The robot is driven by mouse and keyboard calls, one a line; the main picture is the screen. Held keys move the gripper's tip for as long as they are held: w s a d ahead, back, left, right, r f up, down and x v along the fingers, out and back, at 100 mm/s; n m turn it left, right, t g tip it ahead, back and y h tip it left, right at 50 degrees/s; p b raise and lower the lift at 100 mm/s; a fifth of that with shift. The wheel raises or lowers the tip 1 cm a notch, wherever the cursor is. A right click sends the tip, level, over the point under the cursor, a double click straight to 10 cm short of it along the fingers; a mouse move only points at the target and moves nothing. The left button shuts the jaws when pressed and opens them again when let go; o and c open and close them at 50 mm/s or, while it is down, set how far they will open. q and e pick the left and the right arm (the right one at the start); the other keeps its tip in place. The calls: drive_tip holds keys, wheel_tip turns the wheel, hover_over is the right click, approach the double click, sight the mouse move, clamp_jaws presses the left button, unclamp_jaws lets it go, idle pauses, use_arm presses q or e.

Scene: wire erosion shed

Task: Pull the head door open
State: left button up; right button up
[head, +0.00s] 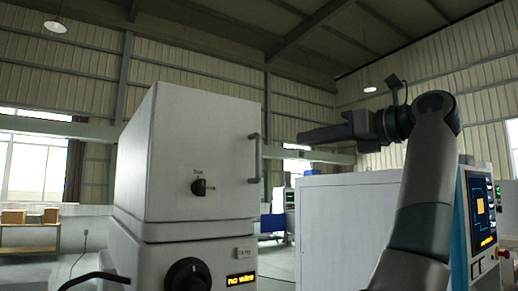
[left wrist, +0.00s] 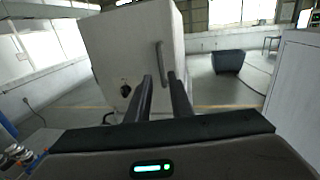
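The head door (head: 210,130) is the pale front face of a boxy white machine head in the head view, and it looks shut. A grey vertical bar handle (head: 256,158) stands at its right edge, and a small dark knob (head: 198,187) sits on a label low on the face. My left gripper (head: 301,137) is to the right of the handle, apart from it, pointing left. In the left wrist view its two dark fingers (left wrist: 161,80) are apart with nothing held, and the handle (left wrist: 159,64) shows beyond and between their tips. My right gripper is not in view.
Below the head are a large black dial (head: 188,274) and an amber display (head: 241,280) reading "NO WIRE". A white cabinet (head: 340,225) and a control panel (head: 482,215) stand to the right. A dark bin (left wrist: 228,62) is on the floor behind, right of the door.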

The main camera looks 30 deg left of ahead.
sight(260, 147)
use_arm(q)
drive_tip(key=w+a+p, duration=0.1)
drive_tip(key=a+p, duration=0.1)
drive_tip(key=a, duration=0.3)
drive_tip(key=w+a+p, duration=0.1)
drive_tip(key=a+p, duration=0.1)
drive_tip(key=a, duration=0.4)
drive_tip(key=w+a+p, duration=0.1)
drive_tip(key=a+p, duration=0.1)
drive_tip(key=a, duration=0.4)
drive_tip(key=shift+w, duration=0.25)
drive_tip(key=shift+c, duration=0.7)
clamp_jaws()
